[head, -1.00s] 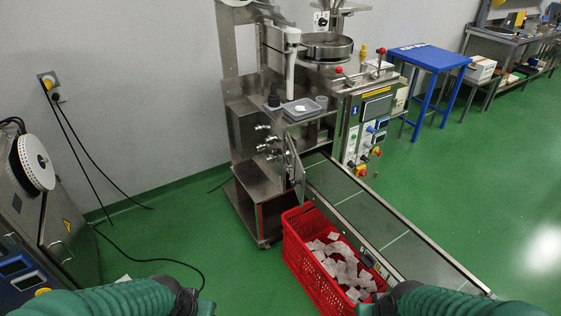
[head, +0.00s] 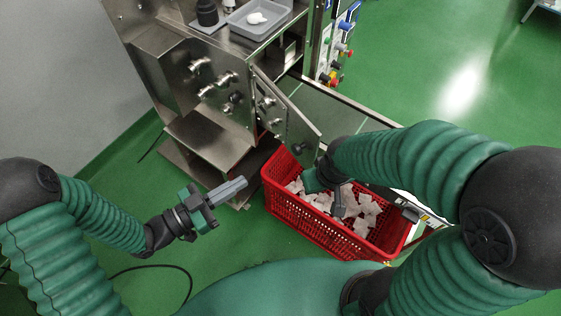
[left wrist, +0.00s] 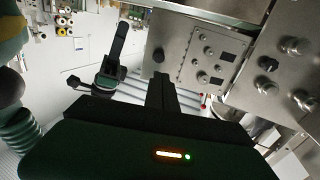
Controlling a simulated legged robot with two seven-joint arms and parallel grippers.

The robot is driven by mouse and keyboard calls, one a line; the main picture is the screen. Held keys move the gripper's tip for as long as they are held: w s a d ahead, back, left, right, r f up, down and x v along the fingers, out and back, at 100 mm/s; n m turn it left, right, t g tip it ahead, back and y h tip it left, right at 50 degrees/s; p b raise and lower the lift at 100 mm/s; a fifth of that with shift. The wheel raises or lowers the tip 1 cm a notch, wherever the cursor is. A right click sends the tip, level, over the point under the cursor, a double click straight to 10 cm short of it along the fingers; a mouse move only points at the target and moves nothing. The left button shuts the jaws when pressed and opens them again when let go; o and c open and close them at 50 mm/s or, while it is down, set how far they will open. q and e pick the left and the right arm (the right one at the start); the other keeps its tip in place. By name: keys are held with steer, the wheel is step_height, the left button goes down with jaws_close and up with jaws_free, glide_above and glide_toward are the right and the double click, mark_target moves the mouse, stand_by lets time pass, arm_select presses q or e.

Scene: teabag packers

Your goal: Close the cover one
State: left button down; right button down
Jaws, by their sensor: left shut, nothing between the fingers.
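The cover (head: 291,128) is a metal panel with knobs and a dark handle knob. In the head view it stands swung out from the machine front (head: 225,90), above the left end of the red basket. My left gripper (head: 243,184) is shut and empty, left of the cover and apart from it. In the left wrist view the cover (left wrist: 205,72) shows beyond the left gripper's fingers (left wrist: 161,82). My right gripper (head: 339,207) is over the basket, right of the cover; whether its jaws are open is unclear.
The red basket (head: 325,234) of teabags stands on the floor beneath the cover and right gripper. A conveyor (head: 325,113) runs behind it. A grey tray (head: 258,20) sits on top of the machine.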

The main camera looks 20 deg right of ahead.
arm_select(q)
glide_toward(294, 151)
steer(key=b+x, duration=0.1)
steer(key=x, duration=0.5)
steer(key=shift+s+d, duration=0.15)
steer(key=shift+d, duration=0.45)
arm_select(e)
steer(key=shift+s+d+f, duration=0.3)
steer(key=shift+d+f, duration=0.15)
steer(key=shift+f, duration=0.2)
arm_select(q)
steer(key=shift+w, duration=0.25)
arm_select(e)
steer(key=shift+a, duration=0.2)
